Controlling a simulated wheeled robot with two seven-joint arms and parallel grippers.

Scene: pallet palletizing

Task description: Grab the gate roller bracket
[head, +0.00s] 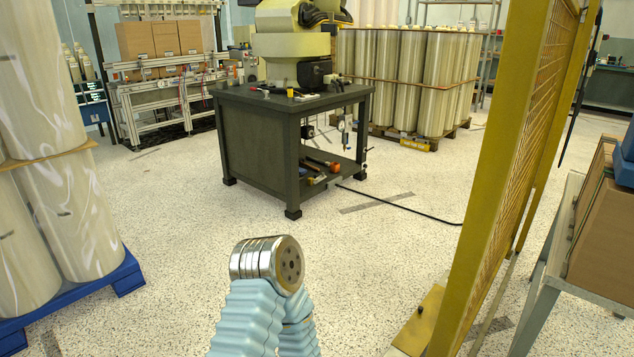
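A yellow gate or fence frame (497,170) with wire mesh stands upright at the right. A yellow plate (421,318) with a dark knob or bolt lies low at the foot of this frame, close to the floor. It may be the gate roller bracket, but I cannot tell for sure. A light blue ribbed arm part of mine with a round metal joint rises at the bottom centre, to the left of the plate and apart from it. Neither of my grippers shows.
A dark green workbench (262,150) with a machine (290,45) stands ahead. Tall rolls on a blue pallet (75,300) are at the left, more rolls (410,85) at the back. A metal stand (545,278) with brown boxes is at the right. The speckled floor between is open.

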